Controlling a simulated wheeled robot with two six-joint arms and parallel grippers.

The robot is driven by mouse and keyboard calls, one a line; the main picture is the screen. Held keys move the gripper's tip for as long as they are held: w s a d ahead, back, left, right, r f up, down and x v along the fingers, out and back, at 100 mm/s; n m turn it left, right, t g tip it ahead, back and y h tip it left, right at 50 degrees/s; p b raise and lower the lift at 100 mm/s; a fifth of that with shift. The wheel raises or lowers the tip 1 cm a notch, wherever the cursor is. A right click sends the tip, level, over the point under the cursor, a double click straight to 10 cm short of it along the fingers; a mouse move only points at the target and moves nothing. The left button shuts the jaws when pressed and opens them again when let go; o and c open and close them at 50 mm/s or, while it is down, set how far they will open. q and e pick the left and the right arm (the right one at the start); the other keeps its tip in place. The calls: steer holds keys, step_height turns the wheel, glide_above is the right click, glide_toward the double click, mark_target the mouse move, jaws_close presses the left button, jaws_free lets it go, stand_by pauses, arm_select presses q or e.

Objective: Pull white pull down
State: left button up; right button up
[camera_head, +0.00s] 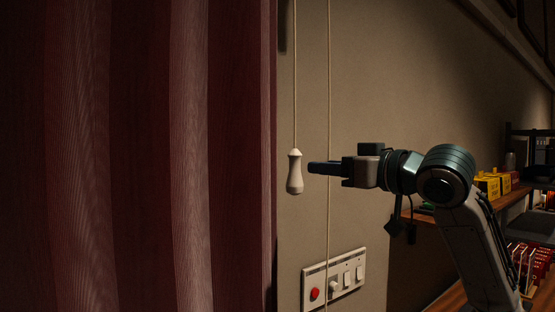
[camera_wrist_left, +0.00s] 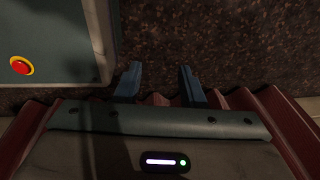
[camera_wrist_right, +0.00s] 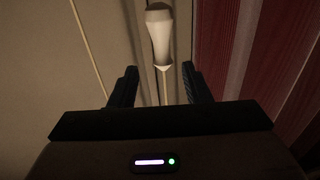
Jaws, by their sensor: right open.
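The white pull (camera_head: 295,173) is a bell-shaped handle hanging upright on a thin cord beside the dark red curtain. My right gripper (camera_head: 312,167) reaches in from the right at the pull's height, with its fingertips just short of it. In the right wrist view the white pull (camera_wrist_right: 159,30) and its cord line up between the spread fingers of my right gripper (camera_wrist_right: 159,72), which is open and holds nothing. My left gripper (camera_wrist_left: 160,72) shows only in its wrist view, open and empty, away from the pull.
The dark red curtain (camera_head: 150,150) fills the left side. A second thin cord (camera_head: 328,110) hangs right of the pull. A switch panel (camera_head: 334,280) with a red button is on the wall below. Shelves with yellow boxes (camera_head: 492,184) stand at right.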

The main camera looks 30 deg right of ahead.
mark_target(290, 164)
steer(key=shift+w+a+r+p, duration=0.15)
steer(key=shift+w+a+p, duration=0.15)
steer(key=shift+w+p, duration=0.15)
steer(key=shift+w+a+r+p, duration=0.15)
steer(key=shift+w+a+p, duration=0.1)
steer(key=shift+w+p, duration=0.2)
steer(key=p+x, duration=0.4)
steer(key=x, duration=0.3)
steer(key=shift+w+d+f, duration=0.1)
steer(key=shift+w, duration=0.4)
steer(key=shift+w+f, duration=0.1)
steer(key=shift+w, duration=0.2)
arm_select(q)
step_height(290, 164, up, 6)
steer(key=s, duration=0.2)
steer(key=shift+s+d, duration=0.2)
steer(key=shift+s, duration=0.15)
arm_select(e)
steer(key=shift+f, duration=0.1)
jaws_close()
